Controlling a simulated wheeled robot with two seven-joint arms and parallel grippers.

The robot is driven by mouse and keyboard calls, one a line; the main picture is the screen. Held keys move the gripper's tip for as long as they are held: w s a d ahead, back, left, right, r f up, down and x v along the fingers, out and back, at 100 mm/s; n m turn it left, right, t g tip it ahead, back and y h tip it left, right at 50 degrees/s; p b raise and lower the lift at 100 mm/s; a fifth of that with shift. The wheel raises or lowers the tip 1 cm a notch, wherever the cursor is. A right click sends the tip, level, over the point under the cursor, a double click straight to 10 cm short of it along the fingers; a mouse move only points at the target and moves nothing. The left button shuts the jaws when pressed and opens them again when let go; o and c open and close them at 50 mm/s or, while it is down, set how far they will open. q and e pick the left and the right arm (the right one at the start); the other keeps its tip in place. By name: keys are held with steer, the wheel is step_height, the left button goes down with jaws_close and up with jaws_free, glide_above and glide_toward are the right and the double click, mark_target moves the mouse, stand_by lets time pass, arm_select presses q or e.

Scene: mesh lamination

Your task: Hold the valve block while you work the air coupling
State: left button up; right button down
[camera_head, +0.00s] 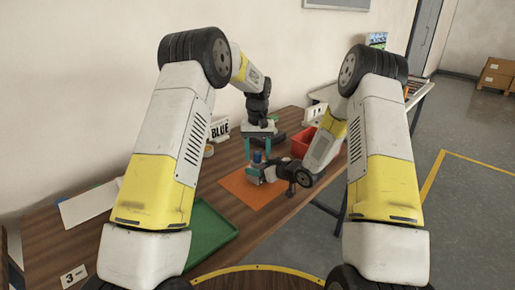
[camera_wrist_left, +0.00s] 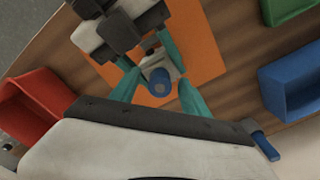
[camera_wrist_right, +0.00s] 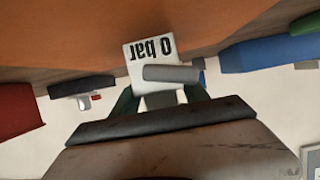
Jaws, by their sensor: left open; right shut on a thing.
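The valve block (camera_head: 254,173) is a small pale block on the orange mat (camera_head: 238,190). It also shows in the left wrist view (camera_wrist_left: 174,61). The air coupling (camera_head: 257,156) is a short cylinder with a blue collar, seen end-on in the left wrist view (camera_wrist_left: 159,82). My left gripper (camera_head: 259,153) points down over it; its teal fingers are open, one on each side of the coupling. My right gripper (camera_head: 268,173) comes in low from the right and is shut on the valve block. In the right wrist view, a white "0 bar" panel (camera_wrist_right: 150,55) stands beyond its fingers, partly behind a grey cylinder (camera_wrist_right: 172,73).
A green tray (camera_head: 205,238) lies near the front of the table. A red bin (camera_head: 302,142) stands at the right, behind my right arm. A blue bin (camera_wrist_left: 292,82) shows in the left wrist view.

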mark_target(257, 152)
arm_select(q)
steer(key=shift+c, duration=0.4)
jaws_close()
steer(key=shift+r, duration=0.1)
stand_by(0.5)
steer(key=shift+r, duration=3.65)
arm_select(e)
steer(key=shift+c, duration=2.4)
jaws_free()
